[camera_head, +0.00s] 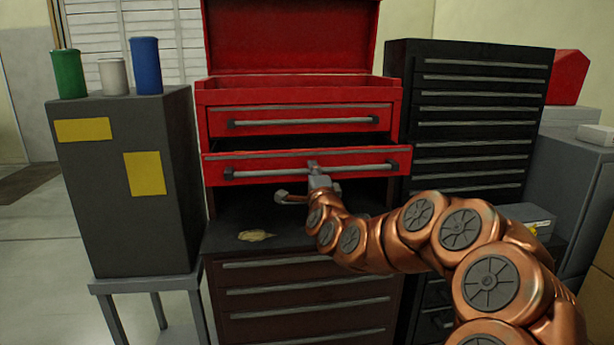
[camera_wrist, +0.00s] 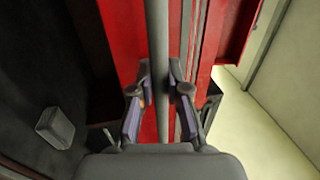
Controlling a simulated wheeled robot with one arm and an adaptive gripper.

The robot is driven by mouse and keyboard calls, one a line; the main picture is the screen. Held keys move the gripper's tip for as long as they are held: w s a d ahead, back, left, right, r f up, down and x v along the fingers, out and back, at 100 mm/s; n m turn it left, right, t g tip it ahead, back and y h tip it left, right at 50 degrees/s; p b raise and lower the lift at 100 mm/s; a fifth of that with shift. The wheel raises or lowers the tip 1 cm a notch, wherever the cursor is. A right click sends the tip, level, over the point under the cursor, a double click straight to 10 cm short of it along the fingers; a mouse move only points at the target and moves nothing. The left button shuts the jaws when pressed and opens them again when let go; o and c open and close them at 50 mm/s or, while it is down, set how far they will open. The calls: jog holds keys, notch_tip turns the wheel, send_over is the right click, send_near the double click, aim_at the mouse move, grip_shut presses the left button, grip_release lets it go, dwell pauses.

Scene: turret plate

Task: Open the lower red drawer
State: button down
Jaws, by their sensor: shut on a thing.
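The lower red drawer (camera_head: 304,163) is in the red toolbox (camera_head: 205,97) in the middle of the head view. It stands out from the toolbox front, with a dark gap above it. My gripper (camera_head: 314,168) is at the middle of its long grey handle (camera_head: 260,173). In the wrist view the handle bar (camera_wrist: 160,60) runs between the two fingers of my gripper (camera_wrist: 161,88), which are shut on it. The upper red drawer (camera_head: 300,120) is flush with the front. The drawer's inside is mostly hidden.
A dark chest (camera_head: 300,283) with a yellowish item (camera_head: 256,236) on top stands below the toolbox. A grey cabinet (camera_head: 125,215) stands at left, bearing a green can (camera_head: 68,74), a white can (camera_head: 113,76) and a blue can (camera_head: 146,66). A black drawer cabinet (camera_head: 470,120) stands at right.

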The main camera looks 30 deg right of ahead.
jog(key=shift+s+a+f, duration=0.1)
jog(key=shift+s+a, duration=0.05)
jog(key=shift+s, duration=0.3)
jog(key=c, duration=1.1)
grip_release()
jog(key=shift+c, duration=0.2)
jog(key=v, duration=0.7)
jog(key=shift+s, duration=0.2)
